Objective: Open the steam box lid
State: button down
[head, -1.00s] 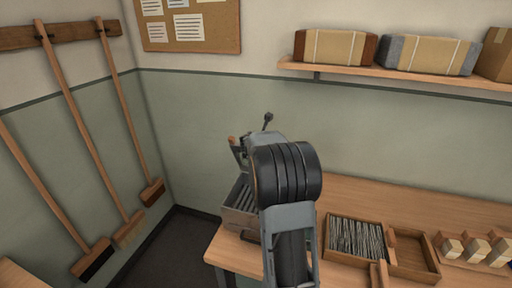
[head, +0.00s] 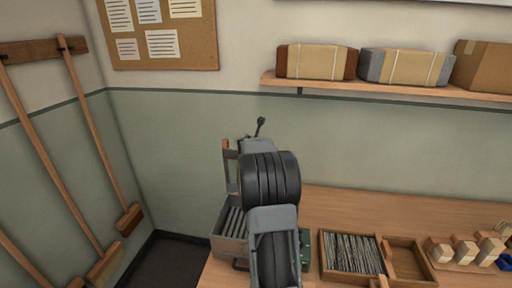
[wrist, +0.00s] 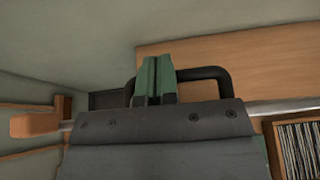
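My gripper (wrist: 156,80) shows in the wrist view with two green-tipped fingers close together, a thin dark slit between them. A black U-shaped handle (wrist: 205,73) runs sideways behind or against the fingers. I cannot tell whether they touch it, nor surely whether it belongs to the steam box lid. In the head view my arm hides the gripper and most of what lies in front of it. A small green part (head: 304,248) peeks out right of my arm on the bench; it may be the steam box. The lid's position is hidden.
A grey slatted metal box (head: 230,240) and a lever device (head: 231,165) stand left of my arm on the bench (head: 350,205). Brooms hang on the left wall.

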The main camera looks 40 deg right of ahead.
jog(key=shift+f, duration=0.65)
notch_tip(320, 180, up, 11)
jog(key=s+a+p, duration=0.1)
jog(key=a+p, duration=0.1)
jog(key=p, duration=0.3)
jog(key=shift+s, duration=0.25)
